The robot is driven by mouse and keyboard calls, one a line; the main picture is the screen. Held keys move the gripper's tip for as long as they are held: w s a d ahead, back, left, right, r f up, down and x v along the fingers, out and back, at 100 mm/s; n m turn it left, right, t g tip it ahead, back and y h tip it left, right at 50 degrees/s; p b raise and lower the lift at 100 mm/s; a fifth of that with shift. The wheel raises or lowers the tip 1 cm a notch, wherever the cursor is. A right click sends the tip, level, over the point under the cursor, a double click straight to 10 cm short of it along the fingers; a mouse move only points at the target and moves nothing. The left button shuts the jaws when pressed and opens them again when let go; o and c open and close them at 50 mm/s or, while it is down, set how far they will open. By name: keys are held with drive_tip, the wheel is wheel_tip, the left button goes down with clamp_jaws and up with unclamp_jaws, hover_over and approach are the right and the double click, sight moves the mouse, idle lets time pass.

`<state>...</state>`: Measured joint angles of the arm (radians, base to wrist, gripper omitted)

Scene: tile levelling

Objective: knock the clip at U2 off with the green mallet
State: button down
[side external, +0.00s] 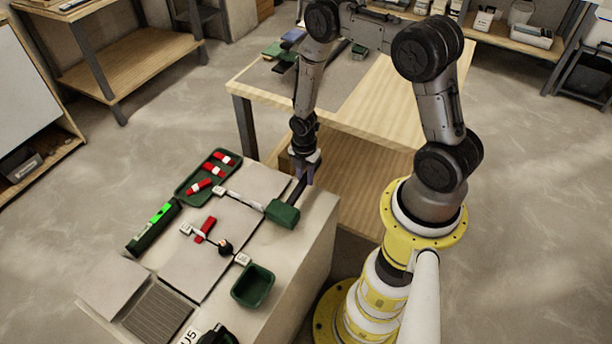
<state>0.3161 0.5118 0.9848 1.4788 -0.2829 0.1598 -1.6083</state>
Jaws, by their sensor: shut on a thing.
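My gripper (307,168) is shut on the dark handle of the green mallet (283,213). The mallet's green block head is at the lower left of the gripper, at the right edge of the tiles. I cannot tell whether the head touches the surface. Small white tags sit along the tile joints, one at the upper joint (220,191), one at the left (186,229) and one at the lower right (242,260). Their lettering is too small to read, so I cannot tell which is U2. A red piece (206,229) lies near the left tag, beside a dark round knob (225,247).
A green tray (181,195) holds several red pieces with white labels. A green and black level (153,230) lies left of the tiles. An open green bin (253,286) stands at the front right. A grey ridged plate (158,311) and a dark object (217,337) are near the front.

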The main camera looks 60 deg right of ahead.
drive_tip(key=w, duration=0.4)
drive_tip(key=shift+r, duration=0.15)
wheel_tip(320, 180, up, 8)
drive_tip(key=s, duration=0.2)
idle(0.5)
idle(0.4)
